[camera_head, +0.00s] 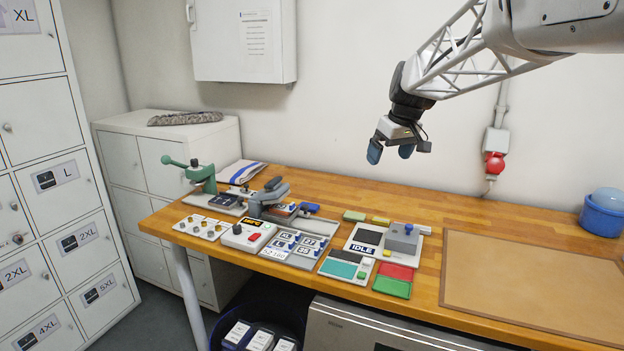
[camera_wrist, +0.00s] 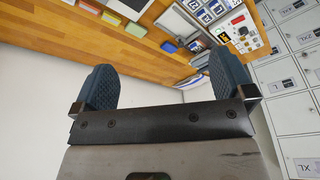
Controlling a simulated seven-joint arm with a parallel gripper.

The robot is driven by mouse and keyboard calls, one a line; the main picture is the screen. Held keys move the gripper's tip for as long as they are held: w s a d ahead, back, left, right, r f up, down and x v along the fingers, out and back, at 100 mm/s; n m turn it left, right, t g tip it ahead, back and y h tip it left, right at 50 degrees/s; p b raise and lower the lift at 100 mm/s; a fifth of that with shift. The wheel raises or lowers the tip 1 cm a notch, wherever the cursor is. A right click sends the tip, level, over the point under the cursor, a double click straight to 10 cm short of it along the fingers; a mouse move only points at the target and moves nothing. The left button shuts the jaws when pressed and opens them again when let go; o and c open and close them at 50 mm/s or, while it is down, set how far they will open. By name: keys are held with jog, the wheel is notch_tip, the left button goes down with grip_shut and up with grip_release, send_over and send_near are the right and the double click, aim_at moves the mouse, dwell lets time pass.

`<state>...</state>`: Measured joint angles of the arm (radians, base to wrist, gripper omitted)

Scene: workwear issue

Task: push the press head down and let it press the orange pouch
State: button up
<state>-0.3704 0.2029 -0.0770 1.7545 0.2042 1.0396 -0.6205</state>
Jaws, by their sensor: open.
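A small press stands near the middle of the bench in the head view. Its grey block-shaped press head (camera_head: 403,236) has a small knob on top and sits beside a dark plate and a display reading IDLE (camera_head: 363,248). I cannot surely tell which item is the orange pouch. A yellow-orange flat piece (camera_head: 380,221) lies behind the press, and a red one (camera_head: 397,271) lies in front of it. My gripper (camera_head: 389,153) is open and empty, high above the bench behind the press. Its spread blue fingers also show in the wrist view (camera_wrist: 160,88).
Left of the press stand a grey clamp-like device (camera_head: 268,198), a green lever press (camera_head: 201,174), number tiles (camera_head: 297,246) and a control box (camera_head: 248,235). Teal (camera_head: 342,269) and green (camera_head: 392,287) pieces lie in front. A brown board (camera_head: 540,282) and blue tub (camera_head: 603,215) are at right.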

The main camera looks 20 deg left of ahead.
jog(key=w+a+f+n, duration=0.2)
jog(key=w+a, duration=0.3)
jog(key=a, duration=0.5)
jog(key=w+a+f+n, duration=0.25)
jog(key=w+a, duration=0.25)
jog(key=a, duration=0.5)
jog(key=n+g+y, duration=0.1)
jog(key=n+g, duration=0.1)
jog(key=n, duration=0.1)
send_near(273, 180)
jog(key=f, duration=0.1)
jog(key=shift+a+f, duration=0.15)
jog(key=shift+f, duration=0.15)
jog(key=shift+f, duration=0.15)
jog(key=shift+a+x, duration=0.1)
jog(key=shift+x, duration=1.8)
jog(key=shift+a+x, duration=0.15)
jog(key=shift+x, duration=1.7)
jog(key=shift+c, duration=0.2)
